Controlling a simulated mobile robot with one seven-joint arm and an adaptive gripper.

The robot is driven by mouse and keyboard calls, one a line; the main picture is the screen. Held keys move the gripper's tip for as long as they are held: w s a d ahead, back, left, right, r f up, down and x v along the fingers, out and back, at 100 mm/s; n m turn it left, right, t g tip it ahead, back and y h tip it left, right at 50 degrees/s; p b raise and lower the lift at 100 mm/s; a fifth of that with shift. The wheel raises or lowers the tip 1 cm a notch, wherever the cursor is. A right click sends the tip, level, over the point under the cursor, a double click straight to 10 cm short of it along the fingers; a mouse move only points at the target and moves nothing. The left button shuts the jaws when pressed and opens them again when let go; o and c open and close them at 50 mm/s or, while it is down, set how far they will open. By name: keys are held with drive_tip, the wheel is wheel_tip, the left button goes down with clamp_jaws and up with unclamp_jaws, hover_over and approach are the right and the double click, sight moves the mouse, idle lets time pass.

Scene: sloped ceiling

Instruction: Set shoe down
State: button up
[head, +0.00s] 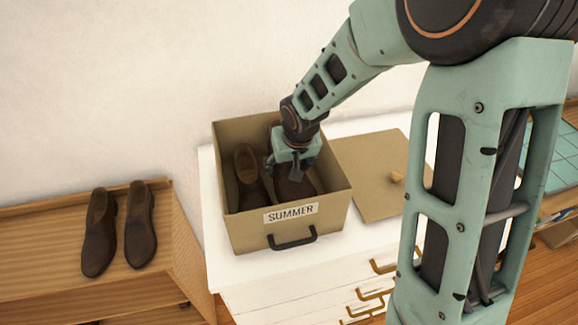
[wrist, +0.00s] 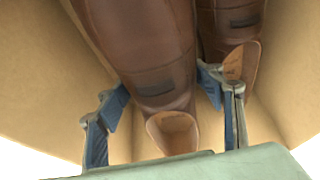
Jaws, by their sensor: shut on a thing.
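My gripper (head: 291,166) reaches down into an open tan box (head: 240,228) labelled SUMMER. It is shut on a brown shoe (head: 297,188) in the right part of the box. In the wrist view this held shoe (wrist: 150,50) lies between the two blue fingers, its opening toward the gripper. A second brown shoe (head: 248,172) is in the left part of the box, and it also shows in the wrist view (wrist: 230,40), beside the held one. I cannot tell whether the held shoe touches the box floor.
The box stands on a white dresser (head: 222,272) with gold handles. A tan lid (head: 368,180) with a knob lies right of the box. Another pair of brown shoes (head: 138,236) stands on a wooden shelf (head: 50,240) at left. The box walls surround the gripper closely.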

drive_tip(key=shift+f+b, duration=0.45)
drive_tip(key=shift+b, duration=0.1)
drive_tip(key=shift+f, duration=0.2)
drive_tip(key=shift+r, duration=0.1)
drive_tip(key=o, duration=1.6)
drive_tip(key=shift+r+p, duration=0.6)
drive_tip(key=shift+r, duration=0.05)
drive_tip(key=v, duration=1.2)
drive_tip(key=shift+s+f+p, duration=0.1)
drive_tip(key=shift+p, duration=0.2)
